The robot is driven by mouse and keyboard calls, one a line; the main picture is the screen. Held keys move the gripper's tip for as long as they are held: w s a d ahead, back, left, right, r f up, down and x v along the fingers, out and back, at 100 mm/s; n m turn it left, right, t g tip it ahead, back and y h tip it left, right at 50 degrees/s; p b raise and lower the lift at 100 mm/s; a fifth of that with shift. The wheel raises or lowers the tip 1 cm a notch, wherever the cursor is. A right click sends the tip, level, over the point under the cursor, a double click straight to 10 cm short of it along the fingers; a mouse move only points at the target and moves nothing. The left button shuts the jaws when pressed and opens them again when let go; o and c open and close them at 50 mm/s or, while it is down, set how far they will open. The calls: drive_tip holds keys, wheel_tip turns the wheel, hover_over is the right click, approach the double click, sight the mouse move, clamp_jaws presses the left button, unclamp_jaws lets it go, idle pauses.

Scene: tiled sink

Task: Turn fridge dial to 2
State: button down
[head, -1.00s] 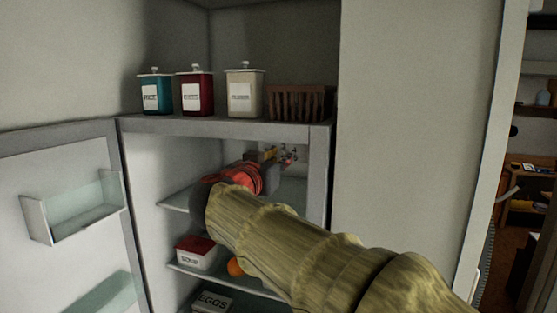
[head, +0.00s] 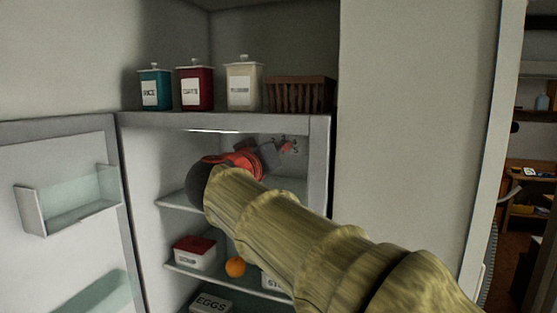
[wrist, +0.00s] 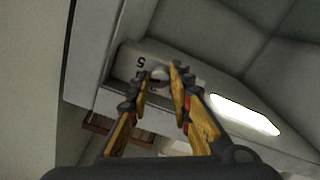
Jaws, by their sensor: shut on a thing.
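The fridge dial (wrist: 160,74) is a small pale knob on a white panel (wrist: 130,62) inside the fridge. A dark "5" shows on the panel, turned in the picture. Other marks near the knob are too small or covered to read, so its setting cannot be told. My gripper (wrist: 161,76) has its two yellow and black fingers on either side of the knob, shut on it. In the head view my gripper (head: 283,148) is at the upper right inside the open fridge (head: 222,122), and the dial itself is hidden there.
The fridge door (head: 60,150) stands open at left. Shelves below hold a red-lidded box (head: 195,252), an orange (head: 235,267) and an egg box (head: 211,303). Canisters (head: 194,88) and a brown basket (head: 300,94) stand on top. The fridge's right wall is close to my gripper.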

drive_tip(key=n+p, duration=0.7)
drive_tip(key=n, duration=1.7)
drive_tip(key=shift+n, duration=0.3)
idle(0.3)
drive_tip(key=c, duration=1.6)
unclamp_jaws()
drive_tip(key=shift+r, duration=0.1)
